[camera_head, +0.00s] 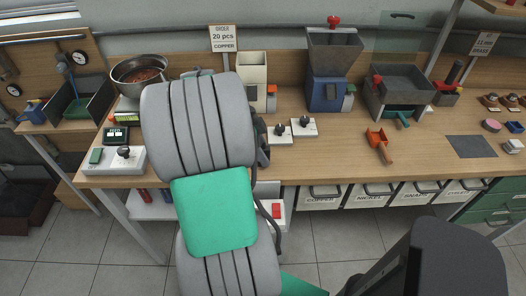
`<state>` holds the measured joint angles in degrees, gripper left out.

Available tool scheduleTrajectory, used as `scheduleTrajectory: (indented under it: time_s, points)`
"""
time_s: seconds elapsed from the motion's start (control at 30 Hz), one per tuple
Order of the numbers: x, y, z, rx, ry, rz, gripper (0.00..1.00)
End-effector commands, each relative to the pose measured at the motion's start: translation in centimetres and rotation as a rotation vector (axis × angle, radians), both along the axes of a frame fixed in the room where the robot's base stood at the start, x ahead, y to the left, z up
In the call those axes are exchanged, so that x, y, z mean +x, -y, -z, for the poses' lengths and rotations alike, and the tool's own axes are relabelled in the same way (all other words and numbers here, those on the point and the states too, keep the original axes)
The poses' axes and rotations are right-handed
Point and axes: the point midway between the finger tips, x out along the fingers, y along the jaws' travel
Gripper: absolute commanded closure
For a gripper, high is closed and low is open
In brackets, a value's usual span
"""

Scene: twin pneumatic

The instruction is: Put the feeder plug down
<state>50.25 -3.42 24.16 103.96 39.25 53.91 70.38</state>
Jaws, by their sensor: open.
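A red knob (333,21) stands up at the back rim of the grey hopper (335,50), which sits on a blue feeder body (325,94). It may be the top of the feeder plug, but I cannot tell for sure. My arm's large grey and green links fill the left middle of the view and reach over the bench. My gripper's jaws are hidden behind them, so what is between them does not show. A dark part shows at the arm's right edge, too covered to make out.
The wooden bench (345,160) has bare room in front of the feeder. An orange scoop (378,142) lies there. White blocks with black knobs (304,127) stand left of it. A grey tray machine (400,88) and a dark mat (470,147) are at right. A copper-filled bowl (126,73) is at left.

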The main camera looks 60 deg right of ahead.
Motion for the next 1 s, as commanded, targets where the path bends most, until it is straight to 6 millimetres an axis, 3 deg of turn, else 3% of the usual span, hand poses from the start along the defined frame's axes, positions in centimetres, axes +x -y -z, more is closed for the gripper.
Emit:
scheduleTrajectory:
  time_s: [0.27,0.63,0.87,0.93,1.0]
  points:
    - [0.7,-0.2,-1.8,-0.003,0.002,-0.002,0.59]
    - [3.7,-1.8,-10.2,-0.002,0.001,-0.001,0.59]
    - [4.3,-2.2,-11.5,0.003,0.001,-0.019,0.59]
    - [5.8,-3.4,-11.6,0.02,0.004,-0.157,0.59]
    - [9.0,-6.3,-11.7,0.058,0.007,-0.489,0.59]
